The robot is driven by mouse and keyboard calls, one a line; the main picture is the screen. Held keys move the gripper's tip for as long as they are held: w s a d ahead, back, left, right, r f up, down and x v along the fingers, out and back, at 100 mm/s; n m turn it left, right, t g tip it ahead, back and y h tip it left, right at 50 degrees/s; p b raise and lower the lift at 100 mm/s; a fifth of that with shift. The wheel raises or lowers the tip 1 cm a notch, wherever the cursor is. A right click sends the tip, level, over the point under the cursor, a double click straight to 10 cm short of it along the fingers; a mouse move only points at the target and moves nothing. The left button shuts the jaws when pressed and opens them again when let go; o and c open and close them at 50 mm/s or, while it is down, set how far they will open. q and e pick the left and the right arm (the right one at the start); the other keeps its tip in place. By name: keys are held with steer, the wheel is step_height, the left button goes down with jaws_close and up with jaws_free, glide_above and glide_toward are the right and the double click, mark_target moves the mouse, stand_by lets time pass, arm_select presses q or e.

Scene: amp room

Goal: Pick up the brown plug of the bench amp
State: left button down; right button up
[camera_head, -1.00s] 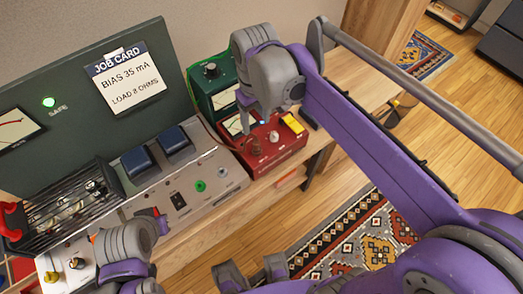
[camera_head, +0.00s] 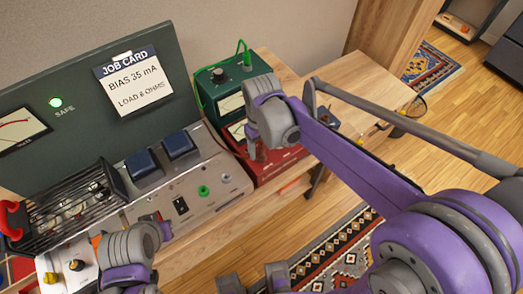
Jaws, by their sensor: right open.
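The bench amp (camera_head: 160,208) is a silver chassis with blue transformers at centre left. A thin brown lead (camera_head: 217,138) runs from its right end to the red meter box (camera_head: 283,167). A small brown piece (camera_head: 261,153), seemingly the plug, shows at the red box, mostly hidden behind my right gripper. My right gripper (camera_head: 252,147) is open, pointing down over the red box's left part; whether it touches the plug cannot be told. My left gripper (camera_head: 163,230) is at the lower left in front of the amp; its jaws are not clear.
A green box (camera_head: 217,88) with a green lead (camera_head: 245,55) stands behind the red box. The job card panel (camera_head: 95,110) rises behind the amp. A caged tube section (camera_head: 65,205) is at left.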

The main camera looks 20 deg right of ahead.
jaws_close()
stand_by(0.3)
